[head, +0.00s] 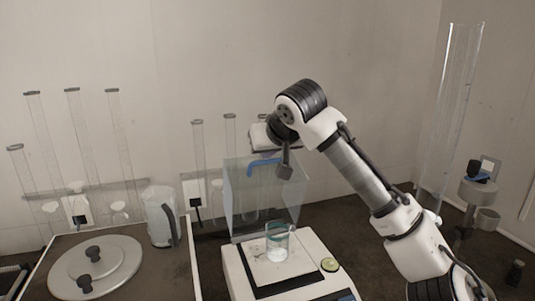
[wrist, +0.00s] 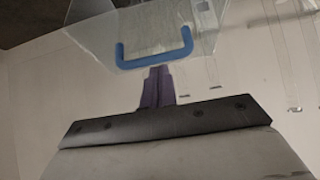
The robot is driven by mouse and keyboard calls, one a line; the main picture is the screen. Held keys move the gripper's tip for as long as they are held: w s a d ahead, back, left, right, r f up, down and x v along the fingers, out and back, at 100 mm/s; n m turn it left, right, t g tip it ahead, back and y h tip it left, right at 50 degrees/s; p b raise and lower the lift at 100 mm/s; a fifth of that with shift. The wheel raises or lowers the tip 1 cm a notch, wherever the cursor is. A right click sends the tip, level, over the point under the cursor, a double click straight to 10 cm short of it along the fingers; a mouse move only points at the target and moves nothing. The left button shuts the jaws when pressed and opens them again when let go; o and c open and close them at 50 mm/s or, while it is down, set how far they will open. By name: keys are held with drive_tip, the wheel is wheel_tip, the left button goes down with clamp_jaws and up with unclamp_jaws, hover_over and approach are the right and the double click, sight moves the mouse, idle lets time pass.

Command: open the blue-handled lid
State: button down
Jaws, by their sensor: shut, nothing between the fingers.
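The lid is a clear panel (head: 242,200) at the back of a white balance-like device (head: 290,285). Its blue handle (head: 264,167) is at the top and shows large in the wrist view (wrist: 155,51). I cannot tell exactly how the clear panels join or how far the lid is tilted. My gripper (head: 285,173) is just right of the handle in the head view. In the wrist view its purple fingers (wrist: 158,86) are together and empty, with their tips close to the handle's bar. I cannot tell whether they touch it.
A glass beaker (head: 278,240) stands on the device, with a small green round dial (head: 329,264) beside it. A bench at left holds a round metal lid (head: 95,266) and a grey jug (head: 161,216). Tall clear tubes line the back wall.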

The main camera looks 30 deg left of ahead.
drive_tip(key=b+v, duration=0.2)
drive_tip(key=v, duration=1.1)
drive_tip(key=shift+d+f, duration=0.1)
